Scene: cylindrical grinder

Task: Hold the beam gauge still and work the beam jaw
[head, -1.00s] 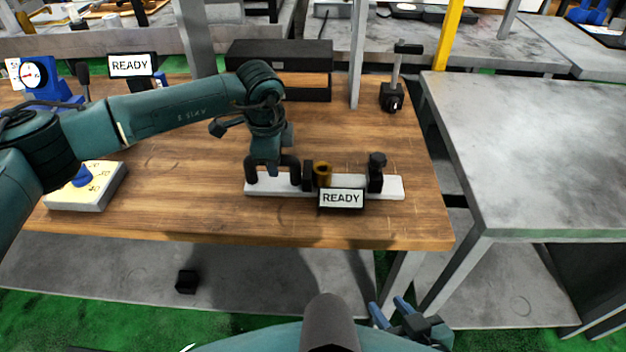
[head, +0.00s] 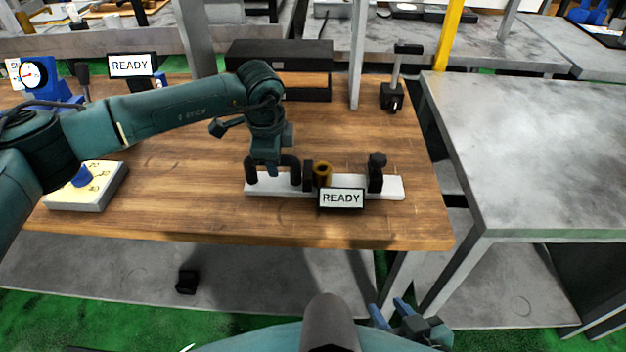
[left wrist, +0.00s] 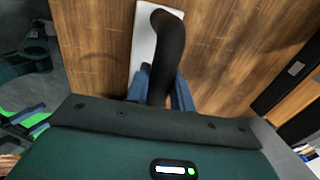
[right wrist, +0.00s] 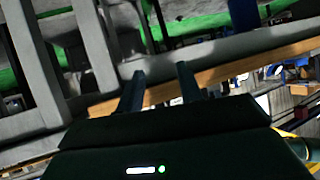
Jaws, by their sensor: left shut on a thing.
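The beam gauge (head: 392,187) is a white bar lying flat near the front edge of the wooden bench. It carries a black arched handle (head: 291,163) at its left, which also shows in the left wrist view (left wrist: 170,45). A brass ring-like part (head: 323,174) sits beside a black block (head: 308,175), and a black jaw with a knob (head: 376,172) stands further right. A display reading READY (head: 341,198) is at its front. My left gripper (head: 268,168) is shut on the handle. My right gripper (head: 392,309), also in the right wrist view (right wrist: 160,84), is open and empty, low in front of the bench.
A yellow-topped box with a blue knob (head: 85,186) sits left on the bench. A blue dial gauge (head: 40,80) and another READY display (head: 130,66) stand behind it. A black stand (head: 393,95) is at the back right. A bare grey table (head: 540,150) is to the right.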

